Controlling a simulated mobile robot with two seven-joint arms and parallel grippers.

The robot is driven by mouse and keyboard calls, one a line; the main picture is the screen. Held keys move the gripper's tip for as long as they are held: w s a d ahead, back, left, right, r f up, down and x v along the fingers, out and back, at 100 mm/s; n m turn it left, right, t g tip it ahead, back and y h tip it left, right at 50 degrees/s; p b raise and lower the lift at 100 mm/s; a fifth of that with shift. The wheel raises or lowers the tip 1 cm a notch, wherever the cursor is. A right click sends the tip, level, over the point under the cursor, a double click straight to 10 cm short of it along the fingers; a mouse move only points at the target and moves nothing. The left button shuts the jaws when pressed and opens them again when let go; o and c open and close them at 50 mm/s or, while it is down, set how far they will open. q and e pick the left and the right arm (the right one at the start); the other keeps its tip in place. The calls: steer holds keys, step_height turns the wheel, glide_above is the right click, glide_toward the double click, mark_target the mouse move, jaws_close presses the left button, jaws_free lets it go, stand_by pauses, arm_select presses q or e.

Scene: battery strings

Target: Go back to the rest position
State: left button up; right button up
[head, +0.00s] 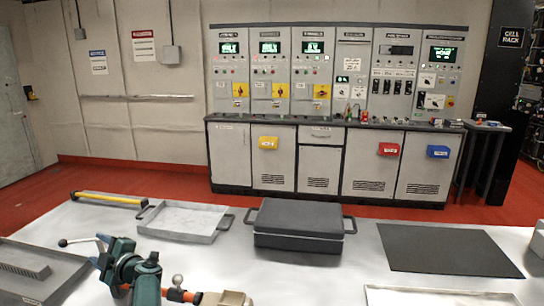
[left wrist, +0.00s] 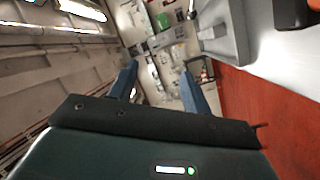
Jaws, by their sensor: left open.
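My left gripper (left wrist: 158,80) shows in the left wrist view with its dark body across the bottom. Its two blue-grey fingers stand apart, with nothing visible between them. Beyond them, blurred, is the cabinet area. In the head view I take the dark teal parts at the lower left as my left gripper (head: 116,258). My right gripper is not visible.
The white table (head: 215,260) holds a grey tray (head: 185,222), a dark case (head: 298,220), a black mat (head: 445,250), a yellow-handled tool (head: 108,199) and another tray (head: 70,285) at near left. Control cabinets (head: 330,160) stand behind, across red floor.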

arm_select(q)
steer(key=s+a+f+m+t+b, duration=0.1)
steer(key=s+a+f+m+t, duration=0.3)
steer(key=m, duration=0.3)
steer(key=s+d+f+m+t+h+b, duration=0.1)
steer(key=s+d+f+m+h, duration=0.35)
steer(key=d, duration=0.25)
steer(key=s+d+f+m+t+h, duration=0.1)
steer(key=s+d+f+m+h, duration=0.2)
steer(key=s+d+m+h, duration=0.25)
steer(key=s+d+f+m+t+h+b, duration=0.1)
steer(key=s+d+f+m+h, duration=0.3)
steer(key=d+m, duration=0.3)
steer(key=s+d+f+m+g+h, duration=0.1)
steer(key=s+d+f+g+h, duration=0.1)
steer(key=s+d, duration=0.6)
steer(key=s+d+f+m+g+h, duration=0.1)
steer(key=s+d+f+g+h, duration=0.1)
steer(key=s+d, duration=0.6)
steer(key=shift+s+d+f+m+g+h+b, duration=0.2)
steer(key=shift+s+f+m+g+h+b, duration=0.15)
steer(key=shift+s+f+h, duration=0.3)
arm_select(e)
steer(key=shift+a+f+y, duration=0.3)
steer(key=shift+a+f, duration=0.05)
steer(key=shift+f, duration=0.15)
arm_select(q)
steer(key=shift+w+r, duration=0.1)
